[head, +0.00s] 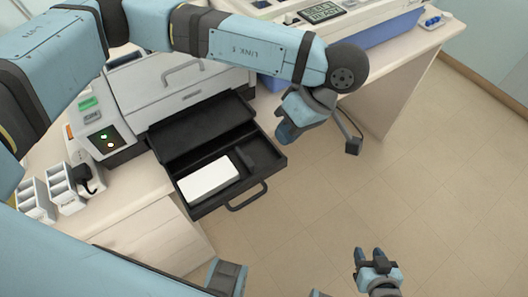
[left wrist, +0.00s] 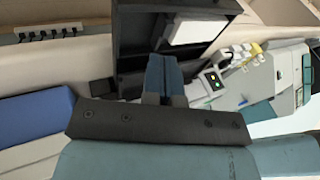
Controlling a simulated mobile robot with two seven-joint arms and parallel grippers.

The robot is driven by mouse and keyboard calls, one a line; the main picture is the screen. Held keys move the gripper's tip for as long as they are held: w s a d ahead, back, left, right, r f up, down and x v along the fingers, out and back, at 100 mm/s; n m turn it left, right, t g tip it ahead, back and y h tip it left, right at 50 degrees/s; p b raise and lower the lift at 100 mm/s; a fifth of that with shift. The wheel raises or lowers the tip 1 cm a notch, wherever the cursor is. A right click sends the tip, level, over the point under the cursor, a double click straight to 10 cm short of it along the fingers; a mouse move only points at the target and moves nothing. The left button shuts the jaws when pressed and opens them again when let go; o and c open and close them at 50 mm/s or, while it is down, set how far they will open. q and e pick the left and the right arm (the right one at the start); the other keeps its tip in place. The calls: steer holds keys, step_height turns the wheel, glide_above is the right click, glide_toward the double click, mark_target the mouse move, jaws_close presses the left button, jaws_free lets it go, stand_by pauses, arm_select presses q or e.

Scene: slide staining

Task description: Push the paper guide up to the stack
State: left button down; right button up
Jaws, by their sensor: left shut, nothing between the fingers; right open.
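A white paper stack (head: 208,179) lies in the pulled-out black tray (head: 225,203) of the printer-like machine. The paper guide (head: 244,158), a small dark upright piece, stands in the tray to the right of the stack, with what looks like a narrow gap between them. My left gripper (head: 284,135) is shut and empty, just outside the tray's right side and apart from the guide. In the left wrist view, its closed fingers (left wrist: 168,72) point toward the tray and stack (left wrist: 195,28); I cannot make out the guide there. My right gripper (head: 369,253) is open and empty over the floor.
The white machine (head: 180,85) stands behind the tray, with a lit panel at its left. White racks (head: 50,193) stand on the bench at left. Another bench with a device and display (head: 322,12) is at the back. The floor at right is clear.

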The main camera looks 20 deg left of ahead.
mark_target(249, 162)
arm_select(q)
steer(key=a+f, duration=0.1)
steer(key=f, duration=0.1)
steer(key=a+f+y, duration=0.1)
steer(key=a+f, duration=0.1)
steer(key=f, duration=0.1)
steer(key=s+a+f+t+y, duration=0.1)
steer(key=f, duration=0.2)
steer(key=shift+a, duration=0.25)
steer(key=shift+s+a+f, duration=0.1)
steer(key=shift+f, duration=0.05)
arm_select(e)
steer(key=shift+a+r, duration=0.1)
steer(key=shift+r, duration=0.05)
arm_select(q)
steer(key=shift+s+a+b, duration=0.45)
steer(key=shift+s+a, duration=0.3)
steer(key=shift+s, duration=0.2)
arm_select(e)
steer(key=shift+f, duration=0.2)
steer(key=shift+w, duration=0.1)
